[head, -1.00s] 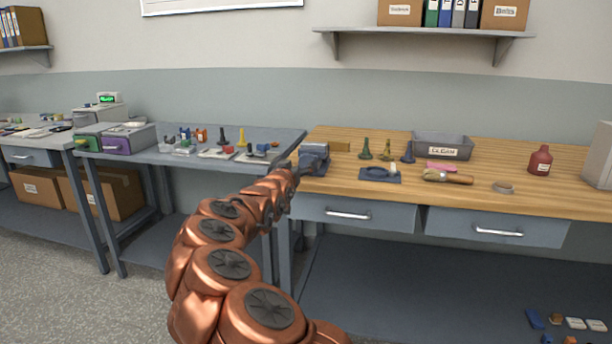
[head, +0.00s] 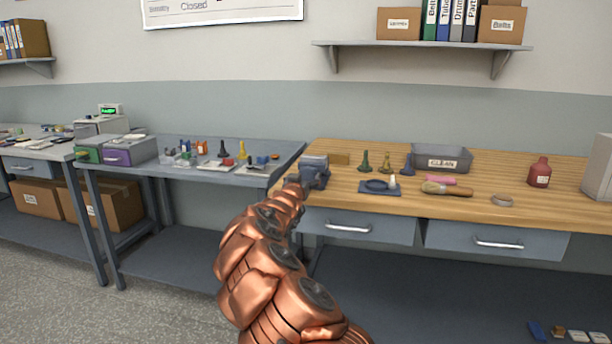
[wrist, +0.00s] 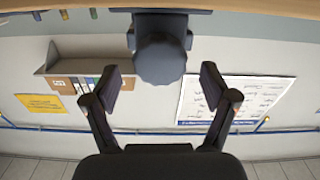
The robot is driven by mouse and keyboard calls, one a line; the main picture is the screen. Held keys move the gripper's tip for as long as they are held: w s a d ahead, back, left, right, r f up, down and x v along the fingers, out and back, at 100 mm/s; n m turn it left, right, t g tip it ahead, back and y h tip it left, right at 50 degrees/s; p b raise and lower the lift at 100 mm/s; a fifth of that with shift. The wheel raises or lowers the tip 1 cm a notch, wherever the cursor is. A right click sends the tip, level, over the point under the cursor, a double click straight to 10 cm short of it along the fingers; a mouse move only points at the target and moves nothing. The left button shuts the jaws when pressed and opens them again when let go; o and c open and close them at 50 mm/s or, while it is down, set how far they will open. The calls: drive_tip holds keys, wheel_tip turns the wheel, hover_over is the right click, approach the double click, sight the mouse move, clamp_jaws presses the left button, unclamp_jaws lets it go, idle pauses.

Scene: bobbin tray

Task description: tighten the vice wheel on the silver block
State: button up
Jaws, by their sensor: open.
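The blue-grey vice (head: 316,172) stands at the left front corner of the wooden bench. Its dark, round, faceted wheel (wrist: 160,62) faces my gripper in the wrist view, at the top middle. My gripper (wrist: 163,76) is open, its two fingers spread on either side of the wheel's lower part in the picture, with gaps at both sides. I cannot tell how far the wheel reaches between the fingers. In the head view my gripper (head: 295,182) is at the vice's front left, partly hidden by my arm. I cannot make out the silver block.
A brownish block (head: 339,158) lies behind the vice. A grey table (head: 215,175) stands left.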

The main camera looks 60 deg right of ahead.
drive_tip(key=shift+x, duration=0.9)
drive_tip(key=shift+w+d, duration=0.15)
drive_tip(key=shift+d, duration=0.25)
drive_tip(key=c, duration=1.2)
